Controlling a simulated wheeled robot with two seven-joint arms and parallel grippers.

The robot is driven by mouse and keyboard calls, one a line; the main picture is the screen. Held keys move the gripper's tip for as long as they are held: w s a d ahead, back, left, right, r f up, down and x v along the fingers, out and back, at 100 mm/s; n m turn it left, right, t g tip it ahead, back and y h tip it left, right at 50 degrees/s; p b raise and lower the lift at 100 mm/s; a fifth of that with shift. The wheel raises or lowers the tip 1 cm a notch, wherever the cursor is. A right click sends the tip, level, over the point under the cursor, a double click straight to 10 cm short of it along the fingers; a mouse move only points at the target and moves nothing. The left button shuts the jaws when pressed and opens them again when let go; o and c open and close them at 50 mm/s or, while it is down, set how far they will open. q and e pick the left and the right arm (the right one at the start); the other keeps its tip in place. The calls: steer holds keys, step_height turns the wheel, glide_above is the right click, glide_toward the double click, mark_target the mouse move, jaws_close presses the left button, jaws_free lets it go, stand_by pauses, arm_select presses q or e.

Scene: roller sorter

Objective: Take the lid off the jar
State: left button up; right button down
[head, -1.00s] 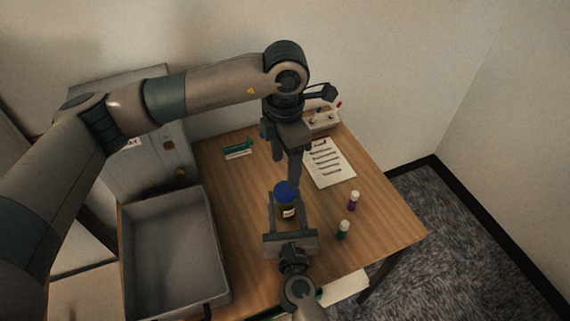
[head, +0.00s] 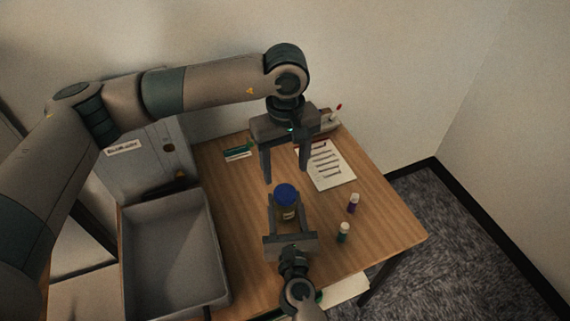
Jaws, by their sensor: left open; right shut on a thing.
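The jar (head: 287,212) stands on the wooden table with its blue lid (head: 285,193) on top. A pale label shows on the jar's side. My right gripper (head: 286,209) comes from the near side, low over the table, and is shut on the jar's body with one finger on each side. My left gripper (head: 285,174) is open and empty, pointing down, above and a little behind the lid. Its two fingers are spread wide to left and right, apart from the lid.
A grey tray (head: 214,245) stands on the left, beside a grey cabinet (head: 135,165). A printed sheet (head: 325,166) and a green item (head: 238,151) lie at the back.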

mark_target(285, 192)
arm_select(q)
steer(key=m, duration=0.7)
steer(key=shift+m, duration=0.4)
steer(key=m, duration=0.6)
steer(key=shift+f, duration=4)
steer(key=shift+c, duration=0.7)
steer(key=c, duration=1)
